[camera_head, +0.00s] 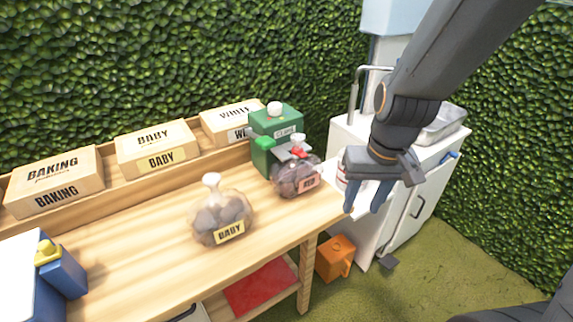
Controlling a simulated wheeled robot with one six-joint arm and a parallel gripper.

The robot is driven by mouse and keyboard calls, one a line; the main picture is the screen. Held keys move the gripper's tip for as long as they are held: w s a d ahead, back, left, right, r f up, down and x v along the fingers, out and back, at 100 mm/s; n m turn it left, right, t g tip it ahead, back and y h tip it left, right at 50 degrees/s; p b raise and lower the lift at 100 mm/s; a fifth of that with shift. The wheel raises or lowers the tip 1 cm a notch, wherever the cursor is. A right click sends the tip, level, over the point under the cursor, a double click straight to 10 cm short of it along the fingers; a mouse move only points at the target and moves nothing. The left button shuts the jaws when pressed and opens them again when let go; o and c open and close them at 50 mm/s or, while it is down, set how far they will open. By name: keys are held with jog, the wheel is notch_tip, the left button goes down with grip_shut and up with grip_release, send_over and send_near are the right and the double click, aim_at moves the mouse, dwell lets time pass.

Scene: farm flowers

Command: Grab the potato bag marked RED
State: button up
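The potato bag marked RED (297,178) stands near the right end of the wooden table, in front of a green box-like device. It is a clear bag of dark red potatoes with a tied top and a pinkish label. My gripper (364,198) hangs to the right of this bag, past the table's right edge, with blue fingers pointing down. The fingers are apart with a gap between them, and no bag is in them. Another bag marked BABY (222,215) stands on the table to the left, with brownish potatoes and a yellow label.
Boxes marked BAKING (55,183), BABY (157,147) and WHITE (232,119) stand along the table's back. The green device (276,130) is close behind the RED bag. A white sink cabinet (402,200) stands at right. An orange container (336,259) is low beside the table (130,265).

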aim_at(299, 139)
jog(key=w+a+r+n+t+p, duration=0.2)
jog(key=w+a+r+t+p, duration=0.3)
jog(key=w+a+r+p, duration=0.7)
jog(key=shift+y, duration=0.3)
jog(key=x, duration=0.5)
jog(key=b+x, duration=0.1)
jog(key=x, duration=0.4)
jog(key=shift+w+a+r, duration=0.1)
jog(key=shift+w+r, duration=0.1)
jog(key=shift+w, duration=0.05)
grip_shut()
